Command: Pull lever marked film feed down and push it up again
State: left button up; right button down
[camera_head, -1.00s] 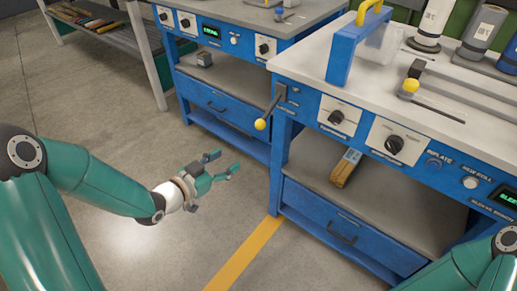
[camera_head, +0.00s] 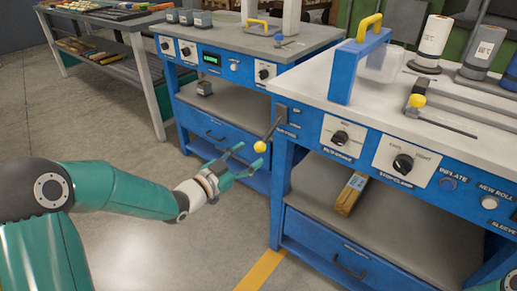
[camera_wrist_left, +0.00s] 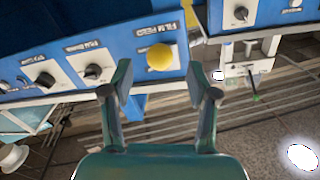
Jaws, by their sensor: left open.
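The film feed lever has a yellow ball knob (camera_head: 260,147) on a dark rod. It sticks out from the left front corner of the near blue bench, and the rod slopes down and left in the head view. My left gripper (camera_head: 246,160) is open and empty, just left of and below the knob in that view. In the left wrist view the knob (camera_wrist_left: 160,57) shows ahead, centred between the spread fingers (camera_wrist_left: 160,80); I see no contact. My right gripper is out of view.
A second blue bench (camera_head: 215,100) stands behind. Open floor lies to the left.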

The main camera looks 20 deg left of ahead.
aim_at(260, 147)
pick_arm(q)
jog(key=shift+x, duration=2.8)
grip_shut()
